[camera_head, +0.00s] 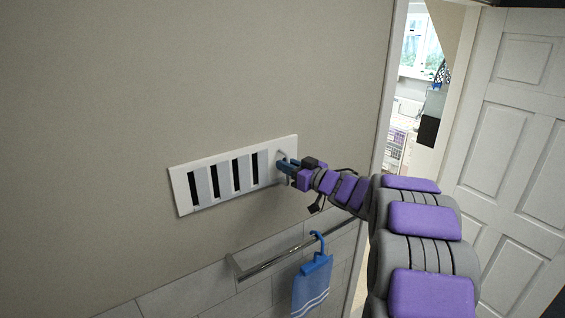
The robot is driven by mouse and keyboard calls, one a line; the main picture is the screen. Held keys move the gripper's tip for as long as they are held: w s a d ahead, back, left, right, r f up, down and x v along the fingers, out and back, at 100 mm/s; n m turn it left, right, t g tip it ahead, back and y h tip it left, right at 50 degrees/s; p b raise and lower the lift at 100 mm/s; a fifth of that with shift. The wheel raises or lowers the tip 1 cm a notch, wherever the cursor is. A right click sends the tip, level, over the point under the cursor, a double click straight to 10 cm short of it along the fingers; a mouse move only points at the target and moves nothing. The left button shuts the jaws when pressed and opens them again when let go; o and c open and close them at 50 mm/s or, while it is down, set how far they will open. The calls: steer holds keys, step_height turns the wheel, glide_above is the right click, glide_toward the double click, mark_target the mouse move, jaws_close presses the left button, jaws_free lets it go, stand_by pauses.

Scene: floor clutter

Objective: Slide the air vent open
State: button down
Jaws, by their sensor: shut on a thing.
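The air vent (222,164) is a white rectangular plate on the beige wall, left of centre in the head view. It has several upright dark slots with white slats between them, so the slots show partly open. My gripper (281,164) is at the right end of the vent. My purple and grey arm reaches in from the lower right.
A metal towel rail (265,265) runs along the tiled lower wall below the vent. A blue cloth (312,285) hangs from it on a hook. At the right are a doorway and an open white panelled door (520,150). The wall above the vent is clear.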

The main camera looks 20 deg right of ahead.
steer(key=shift+w+d+p, duration=0.1)
steer(key=shift+d+p, duration=0.3)
steer(key=shift+d, duration=0.35)
steer(key=shift+a, duration=0.15)
steer(key=c, duration=1.5)
jaws_free()
steer(key=shift+o, duration=0.9)
steer(key=shift+w+d, duration=0.1)
steer(key=shift+d, duration=0.2)
steer(key=shift+a, duration=0.1)
steer(key=b+v, duration=0.1)
steer(key=v, duration=1.6)
steer(key=shift+s+f, duration=0.1)
steer(key=shift+s, duration=0.1)
